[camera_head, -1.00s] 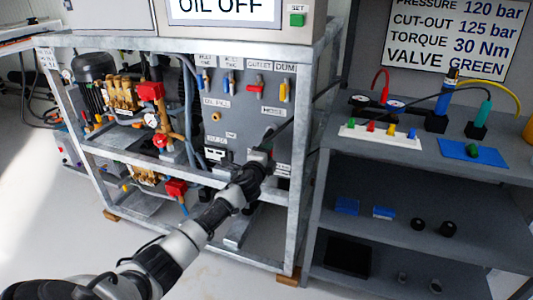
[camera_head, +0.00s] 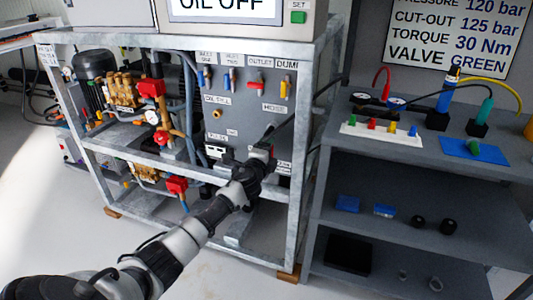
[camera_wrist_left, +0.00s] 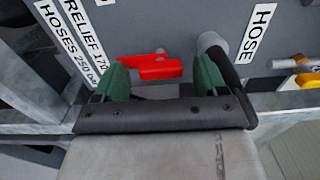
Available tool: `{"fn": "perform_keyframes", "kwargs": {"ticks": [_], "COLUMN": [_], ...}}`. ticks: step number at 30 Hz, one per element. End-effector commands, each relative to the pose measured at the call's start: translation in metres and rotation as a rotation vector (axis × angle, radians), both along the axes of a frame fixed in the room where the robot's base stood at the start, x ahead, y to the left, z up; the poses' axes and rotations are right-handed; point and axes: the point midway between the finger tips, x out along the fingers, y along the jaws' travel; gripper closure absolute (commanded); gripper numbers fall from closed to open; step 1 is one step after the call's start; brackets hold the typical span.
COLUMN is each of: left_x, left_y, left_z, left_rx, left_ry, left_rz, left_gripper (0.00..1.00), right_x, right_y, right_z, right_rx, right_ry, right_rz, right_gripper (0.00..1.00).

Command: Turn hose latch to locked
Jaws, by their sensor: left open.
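The hose latch is a red handle (camera_wrist_left: 152,67) on the grey panel in the left wrist view, lying roughly crosswise. My left gripper (camera_wrist_left: 162,75) is open, with a green finger on each side of the handle. I cannot tell whether either finger touches it. A HOSE label (camera_wrist_left: 258,32) is to the right, and a grey fitting with a black hose (camera_wrist_left: 222,58) is close beside the right finger. In the head view my left gripper (camera_head: 263,153) is at the lower right of the panel and largely covers the latch. My right gripper is not in view.
The metal frame (camera_head: 306,150) stands close to the right of the gripper, with a crossbar below. Coloured valve handles (camera_head: 254,85) line the panel's top. A yellow handle (camera_wrist_left: 305,80) is at the wrist view's right. A grey shelf unit (camera_head: 350,190) stands to the right.

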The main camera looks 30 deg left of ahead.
Motion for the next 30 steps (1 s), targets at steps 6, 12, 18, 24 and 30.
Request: {"fn": "perform_keyframes", "kwargs": {"ticks": [6,12,18,24,30], "left_x": [-0.020,-0.060,-0.091,-0.104,-0.105], "left_y": [-0.005,-0.014,-0.022,-0.025,-0.025], "left_z": [0.001,0.000,-0.001,-0.001,0.000], "left_rx": [0.000,-0.001,0.000,0.001,0.001], "left_ry": [0.002,0.003,0.002,0.002,0.001], "left_rz": [-0.002,-0.002,-0.002,0.000,0.000], "left_gripper": [0.28,0.28,0.28,0.28,0.28], "right_x": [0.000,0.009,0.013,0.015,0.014], "right_y": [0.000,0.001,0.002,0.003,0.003], "right_z": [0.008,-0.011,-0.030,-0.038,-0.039], "right_rx": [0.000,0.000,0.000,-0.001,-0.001], "right_ry": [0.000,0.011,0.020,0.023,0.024], "right_rz": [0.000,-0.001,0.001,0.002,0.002], "right_gripper": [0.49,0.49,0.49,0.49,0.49]}}
